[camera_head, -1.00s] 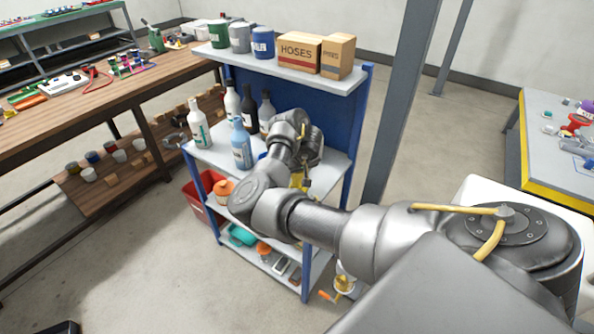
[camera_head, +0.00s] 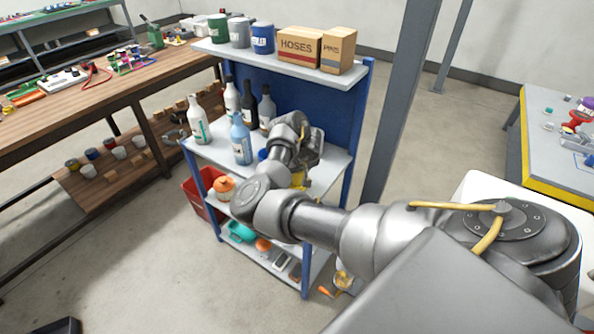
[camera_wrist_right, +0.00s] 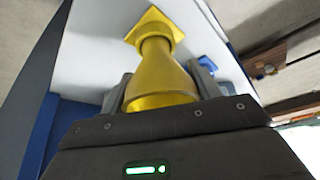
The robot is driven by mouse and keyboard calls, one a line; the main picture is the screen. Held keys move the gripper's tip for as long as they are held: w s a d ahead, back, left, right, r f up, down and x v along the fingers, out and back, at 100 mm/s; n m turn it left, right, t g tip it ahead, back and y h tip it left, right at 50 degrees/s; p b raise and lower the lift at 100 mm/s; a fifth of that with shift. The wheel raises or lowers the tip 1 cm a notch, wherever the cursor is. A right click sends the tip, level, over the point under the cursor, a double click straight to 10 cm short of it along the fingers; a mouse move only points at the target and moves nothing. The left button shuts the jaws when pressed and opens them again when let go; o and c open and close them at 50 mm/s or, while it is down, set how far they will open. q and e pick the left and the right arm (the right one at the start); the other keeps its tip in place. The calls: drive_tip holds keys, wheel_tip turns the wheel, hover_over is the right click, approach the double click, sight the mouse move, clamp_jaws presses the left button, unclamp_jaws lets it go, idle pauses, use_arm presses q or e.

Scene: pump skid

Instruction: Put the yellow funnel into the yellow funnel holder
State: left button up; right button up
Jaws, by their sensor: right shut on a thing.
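The yellow funnel (camera_wrist_right: 160,85) is between the fingers of my right gripper (camera_wrist_right: 163,80), which is shut on it. Its wide end is near the gripper and its narrow neck points away, toward the shelf. A yellow square piece (camera_wrist_right: 150,19), which looks like the funnel holder, shows at the neck's far end on the pale shelf. I cannot tell whether the neck is in it or only in front of it. In the head view, my right gripper (camera_head: 303,165) is over the middle shelf, and my arm hides most of the funnel and holder. My left gripper is not in view.
The middle shelf (camera_head: 210,153) holds several bottles (camera_head: 240,140) left of my wrist. A blue item (camera_wrist_right: 264,68) stands near the funnel. The top shelf (camera_head: 285,67) with boxes (camera_head: 299,47) is behind, and a blue post (camera_head: 357,120) is at the right.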

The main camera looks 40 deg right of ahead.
drive_tip(key=shift+f, duration=0.1)
drive_tip(key=o, duration=1.2)
drive_tip(key=shift+c, duration=0.2)
drive_tip(key=p+v, duration=0.6)
drive_tip(key=v, duration=0.5)
drive_tip(key=shift+f, duration=0.1)
